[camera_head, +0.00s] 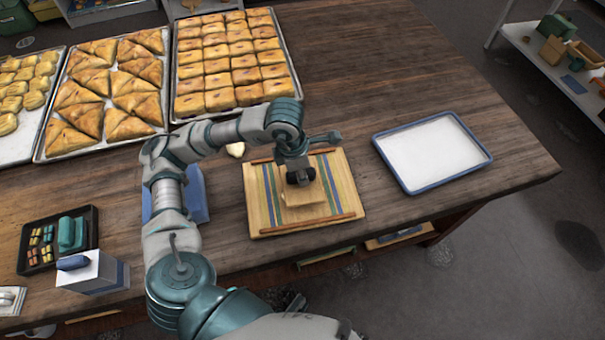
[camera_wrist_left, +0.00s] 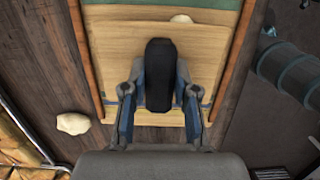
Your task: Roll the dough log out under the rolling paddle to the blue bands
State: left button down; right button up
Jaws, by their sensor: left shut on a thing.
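The wooden board (camera_head: 264,218) has blue, green and yellow bands and a brown rail along each of two sides. The rolling paddle (camera_head: 303,199), a pale wooden plate with a black handle (camera_wrist_left: 159,75), is over the board between the rails. My left gripper (camera_head: 298,174) is shut on the handle from above; its fingers (camera_wrist_left: 159,105) straddle it in the wrist view. A pale bit of dough (camera_wrist_left: 181,18) shows at the paddle's far edge in the wrist view; the rest of the log is hidden. My right gripper is not in view.
Another pale dough lump (camera_head: 236,149) lies on the table (camera_head: 350,60) beside the board. An empty blue-rimmed tray (camera_head: 376,142) stands at right. Pastry trays (camera_head: 174,112) fill the back left. A black tray of small items (camera_head: 22,268) and a white box (camera_head: 90,273) are front left.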

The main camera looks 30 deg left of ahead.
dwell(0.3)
pick_arm(q)
jog(key=shift+w+a, duration=0.6)
jog(key=shift+f+b, duration=0.1)
jog(key=shift+b, duration=0.25)
jog(key=shift+w+a, duration=0.15)
jog(key=shift+w+a+r+p, duration=0.1)
jog(key=shift+r+p, duration=0.3)
jog(key=shift+r, duration=0.25)
